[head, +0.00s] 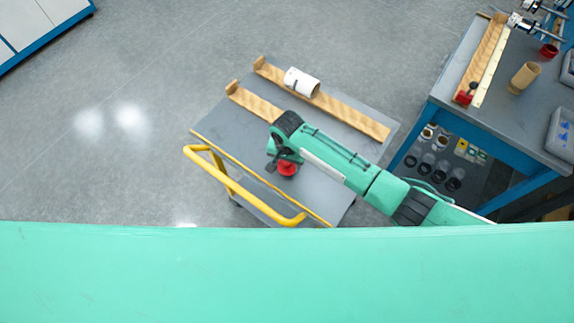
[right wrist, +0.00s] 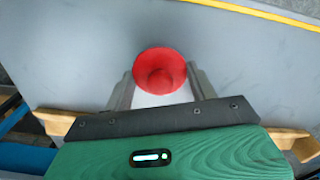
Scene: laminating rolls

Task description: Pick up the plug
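The red round plug (head: 287,169) is over the grey top of the cart, near the yellow-handled side. In the right wrist view the plug (right wrist: 160,68) shows its round red face between the two metal fingers. My right gripper (head: 279,160) is at the plug, and in the right wrist view its fingers (right wrist: 162,82) stand apart, one on each side of it. The fingers look open; whether they touch the plug is hard to tell. My left gripper is not in view.
The grey cart (head: 218,122) has a yellow handle (head: 232,186) and two wooden rails (head: 352,113); a white roll (head: 301,82) lies on one. A blue-framed workbench (head: 500,110) at right bears a brown roll (head: 524,77) and red parts. The floor left of the cart is clear.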

